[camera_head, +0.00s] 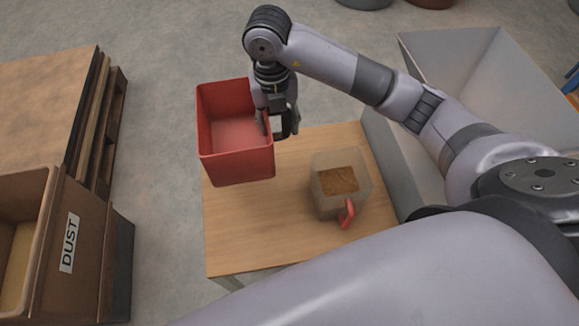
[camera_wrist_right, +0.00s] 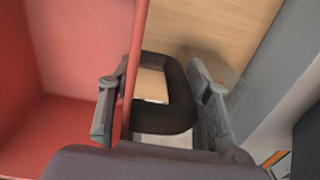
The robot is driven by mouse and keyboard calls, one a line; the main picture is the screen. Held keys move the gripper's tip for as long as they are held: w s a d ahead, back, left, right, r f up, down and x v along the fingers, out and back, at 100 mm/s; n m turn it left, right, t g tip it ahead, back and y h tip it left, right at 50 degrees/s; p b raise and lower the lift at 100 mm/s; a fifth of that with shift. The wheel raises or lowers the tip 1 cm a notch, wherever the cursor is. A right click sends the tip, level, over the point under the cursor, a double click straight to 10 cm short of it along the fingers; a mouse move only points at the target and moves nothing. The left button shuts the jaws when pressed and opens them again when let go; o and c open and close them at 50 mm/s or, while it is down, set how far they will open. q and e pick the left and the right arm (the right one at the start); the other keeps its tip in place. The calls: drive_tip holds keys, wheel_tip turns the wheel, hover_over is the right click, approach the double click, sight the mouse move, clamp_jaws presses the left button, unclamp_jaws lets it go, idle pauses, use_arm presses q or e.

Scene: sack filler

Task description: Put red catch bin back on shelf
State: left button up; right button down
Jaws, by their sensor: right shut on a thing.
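The red catch bin (camera_head: 238,166) is open-topped and looks empty. It is roughly upright over the far left part of the wooden table; I cannot tell whether it touches the table. My right gripper (camera_head: 280,124) is at the bin's right side, shut on it. In the right wrist view, one finger is inside the red wall (camera_wrist_right: 75,45) and the other is outside the dark loop handle (camera_wrist_right: 180,95). My left gripper is out of view. I cannot make out a shelf.
The wooden table (camera_head: 235,235) holds a clear container (camera_head: 325,200) with brown contents and a red handle. A grey sloped bin (camera_head: 385,150) stands right of the table. At left are a brown bin labelled DUST (camera_head: 90,240) and stacked boards (camera_head: 45,105). Grey floor separates them.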

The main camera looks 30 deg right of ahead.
sight(249, 129)
wheel_tip(249, 129, down, 20)
drive_tip(key=shift+r, duration=0.1)
idle(0.4)
drive_tip(key=shift+f+b, duration=0.25)
drive_tip(key=shift+b, duration=0.05)
drive_tip(key=c, duration=0.8)
unclamp_jaws()
drive_tip(key=shift+r, duration=0.1)
drive_tip(key=shift+c, duration=0.2)
wheel_tip(249, 129, up, 12)
drive_tip(key=shift+a+r, duration=0.15)
drive_tip(key=shift+a, duration=0.1)
